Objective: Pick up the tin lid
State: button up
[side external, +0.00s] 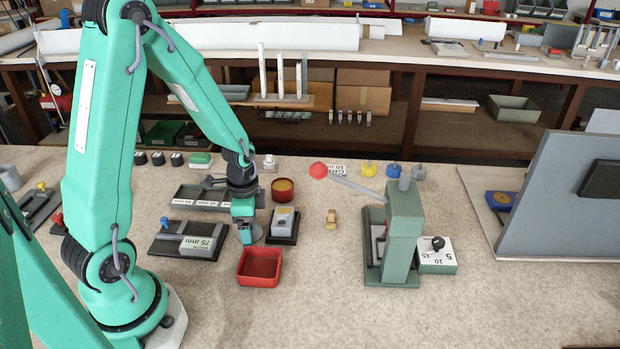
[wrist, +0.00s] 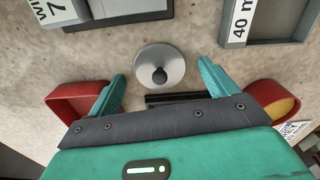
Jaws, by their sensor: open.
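The tin lid is a round silver disc with a dark knob in the middle, lying flat on the bench; it shows in the wrist view (wrist: 147,60). In the side external view the lid (side external: 258,236) is partly hidden behind my gripper (side external: 244,232). In the wrist view my gripper (wrist: 161,76) is open, its two green fingers spread apart with nothing between them. The lid lies just ahead of the fingertips, roughly centred between them.
A square red tray (side external: 259,281) is close in front of my gripper. A round red tin (side external: 283,196) with yellow inside stands behind. A green lever press (side external: 402,240) stands further right.

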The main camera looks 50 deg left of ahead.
dwell(0.4)
jog(key=c, duration=1.1)
jog(key=shift+o, duration=0.2)
jog(key=shift+r, duration=0.15)
jog(key=shift+r, duration=0.8)
jog(key=shift+d+r, duration=0.2)
jog(key=shift+r, duration=1.05)
jog(key=s+d+r, duration=0.3)
jog(key=d+r, duration=0.3)
jog(key=d, duration=0.5)
jog(key=shift+r, duration=0.3)
jog(key=shift+w+a, duration=0.1)
